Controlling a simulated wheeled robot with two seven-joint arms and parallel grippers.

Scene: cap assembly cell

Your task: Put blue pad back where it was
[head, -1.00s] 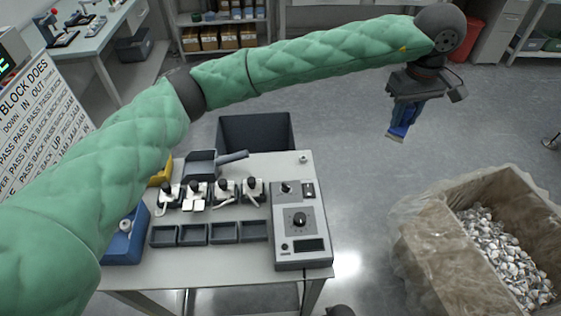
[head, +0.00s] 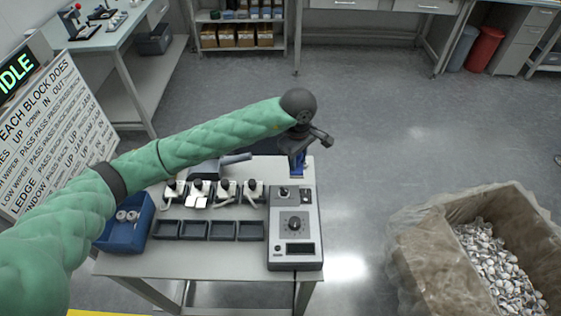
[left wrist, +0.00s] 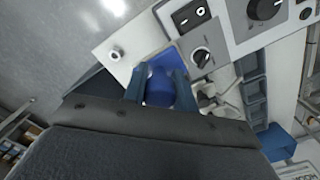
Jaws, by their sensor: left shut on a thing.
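The blue pad (left wrist: 160,90) sits between the two fingers of my left gripper (left wrist: 161,97) in the left wrist view. A flat blue part shows just beyond the fingertips, over the table top. In the head view my left gripper (head: 298,158) points down above the back right corner of the table, with blue (head: 297,170) showing at its jaws. It is shut on the pad. The pad's underside is hidden, and I cannot tell whether it touches the table. My right gripper is not in view.
A grey control box (head: 295,255) with a dial stands at the table's right side. Several small fixtures and dark trays (head: 194,230) lie left of it. A blue bin (head: 125,237) holds white round parts. A lined crate (head: 418,240) of parts stands on the floor at right.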

